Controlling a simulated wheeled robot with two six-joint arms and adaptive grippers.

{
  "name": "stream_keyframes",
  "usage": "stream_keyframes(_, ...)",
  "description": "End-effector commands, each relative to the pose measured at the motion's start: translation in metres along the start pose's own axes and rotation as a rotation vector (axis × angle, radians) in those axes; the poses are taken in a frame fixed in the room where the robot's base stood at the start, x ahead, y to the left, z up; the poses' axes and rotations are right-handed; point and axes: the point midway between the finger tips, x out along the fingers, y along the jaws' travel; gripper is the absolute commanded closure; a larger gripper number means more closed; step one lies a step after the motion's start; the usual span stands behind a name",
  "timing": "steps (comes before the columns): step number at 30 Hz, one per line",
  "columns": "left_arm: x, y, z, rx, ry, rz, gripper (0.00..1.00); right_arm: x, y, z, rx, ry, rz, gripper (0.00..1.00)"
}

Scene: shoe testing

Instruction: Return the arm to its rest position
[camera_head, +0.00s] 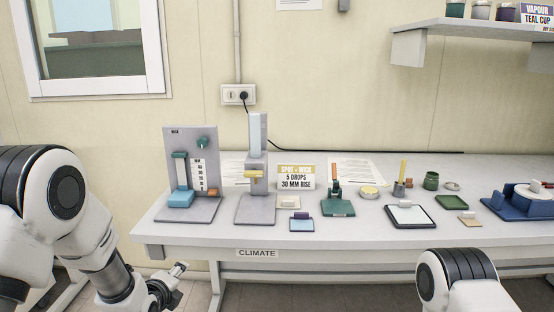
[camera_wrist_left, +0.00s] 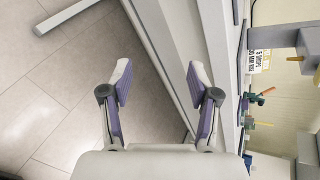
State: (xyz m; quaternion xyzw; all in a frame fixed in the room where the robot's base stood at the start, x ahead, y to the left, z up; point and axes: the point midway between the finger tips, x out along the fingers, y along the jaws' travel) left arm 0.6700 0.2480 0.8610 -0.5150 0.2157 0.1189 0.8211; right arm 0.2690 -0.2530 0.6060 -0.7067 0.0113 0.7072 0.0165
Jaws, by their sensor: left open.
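My left arm comes in from the left in the head view. Its gripper (camera_head: 172,284) hangs low in front of the table's left front edge, below the tabletop and apart from it. In the left wrist view the left gripper (camera_wrist_left: 158,82) is open, with its two fingers spread and nothing between them. Behind the fingers are the tiled floor and the table's frame. My right arm shows only as a rounded link at the bottom right of the head view, and its gripper is out of view.
The white table (camera_head: 330,232) bears a grey test stand (camera_head: 191,165), a dispenser stand (camera_head: 256,190), a green stamp-like device (camera_head: 338,205), a white-topped pad (camera_head: 409,215) and a blue tray (camera_head: 520,208). A wall shelf (camera_head: 409,47) is at upper right. Floor is open before the table.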

Motion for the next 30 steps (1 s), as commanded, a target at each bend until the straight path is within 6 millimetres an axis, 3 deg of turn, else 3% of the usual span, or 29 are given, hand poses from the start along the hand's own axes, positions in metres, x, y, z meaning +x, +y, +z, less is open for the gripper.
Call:
stream_keyframes(1,-0.004,0.035,-0.017,-0.035,0.036,0.08,0.39,-0.01,0.0,0.0,0.0,0.0,0.0,1.0)
stream_keyframes(4,-0.023,0.116,-0.055,-0.165,0.098,0.261,0.39,-0.021,0.0,0.0,0.0,0.0,0.0,1.0)
stream_keyframes(7,-0.06,0.192,-0.093,-0.358,0.124,0.463,0.39,-0.032,0.0,0.0,0.0,0.0,0.0,1.0)
stream_keyframes(11,-0.134,0.276,-0.135,-0.691,0.066,0.754,0.39,-0.043,0.0,0.0,0.0,0.0,0.0,1.0)
stream_keyframes(13,-0.184,0.311,-0.154,-0.928,-0.044,0.923,0.39,-0.049,0.0,0.0,0.0,0.0,0.0,1.0)
stream_keyframes(15,-0.223,0.33,-0.164,-1.184,-0.209,1.04,0.39,-0.049,0.0,0.0,0.0,0.0,0.0,1.0)
stream_keyframes(18,-0.249,0.335,-0.168,-1.5,-0.445,1.095,0.39,-0.046,0.0,0.0,0.0,0.0,0.0,1.0)
stream_keyframes(21,-0.254,0.337,-0.168,-1.721,-0.617,1.084,0.39,-0.046,0.0,0.0,0.0,0.0,0.0,1.0)
stream_keyframes(24,-0.254,0.337,-0.168,-1.829,-0.7,1.066,0.39,-0.046,0.0,0.0,0.0,0.0,0.0,1.0)
stream_keyframes(30,-0.254,0.336,-0.168,-1.853,-0.717,1.059,0.39,-0.046,0.0,0.0,0.0,0.0,0.0,1.0)
